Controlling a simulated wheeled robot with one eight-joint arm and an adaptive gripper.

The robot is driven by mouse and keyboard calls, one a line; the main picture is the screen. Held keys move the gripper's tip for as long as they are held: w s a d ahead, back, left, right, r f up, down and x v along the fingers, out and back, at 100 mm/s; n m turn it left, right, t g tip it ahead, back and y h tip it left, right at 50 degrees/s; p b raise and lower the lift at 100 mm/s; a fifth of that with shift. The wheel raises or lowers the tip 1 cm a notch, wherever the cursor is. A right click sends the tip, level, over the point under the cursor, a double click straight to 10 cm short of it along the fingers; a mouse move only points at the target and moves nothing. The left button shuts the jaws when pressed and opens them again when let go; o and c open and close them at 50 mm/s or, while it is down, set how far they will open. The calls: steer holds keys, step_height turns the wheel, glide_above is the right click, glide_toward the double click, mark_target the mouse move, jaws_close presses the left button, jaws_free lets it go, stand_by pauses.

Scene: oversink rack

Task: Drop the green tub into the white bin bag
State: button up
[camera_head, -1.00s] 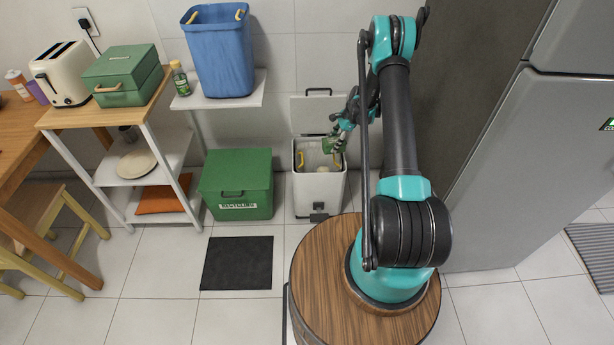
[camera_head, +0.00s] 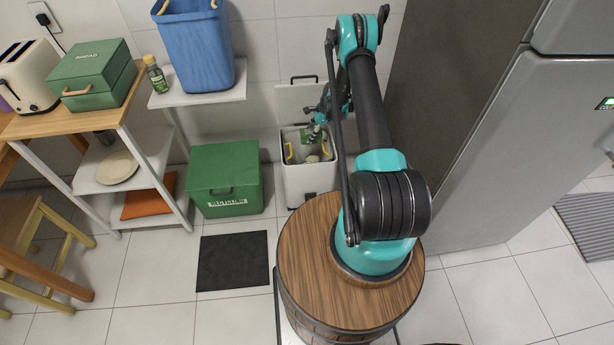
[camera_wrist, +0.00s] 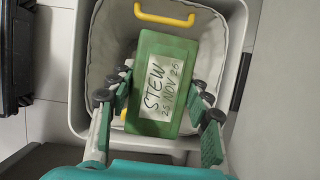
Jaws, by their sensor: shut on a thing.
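The green tub (camera_wrist: 170,48) has a white label reading "STEW 25 NOV 26". My gripper (camera_wrist: 160,98) is shut on it, with a finger on each long side. The tub is above the open white bin (camera_wrist: 240,60), over the grey-white bag (camera_wrist: 100,55) that lines it. A yellow handle (camera_wrist: 165,15) of the bag shows beyond the tub. In the head view the tub (camera_head: 307,134) is small at the bin's mouth, partly hidden by my arm. I cannot tell how far it is below the rim of the bin (camera_head: 310,188).
The bin's lid (camera_head: 297,100) stands open against the wall. A green recycling box (camera_head: 224,180) is left of the bin, with a blue bin (camera_head: 195,48) on a shelf above. A grey fridge (camera_head: 500,130) stands to the right. A dark mat (camera_head: 233,260) lies on the floor.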

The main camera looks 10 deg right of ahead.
steer(key=shift+f, duration=0.35)
steer(key=o, duration=1.6)
steer(key=v, duration=1.2)
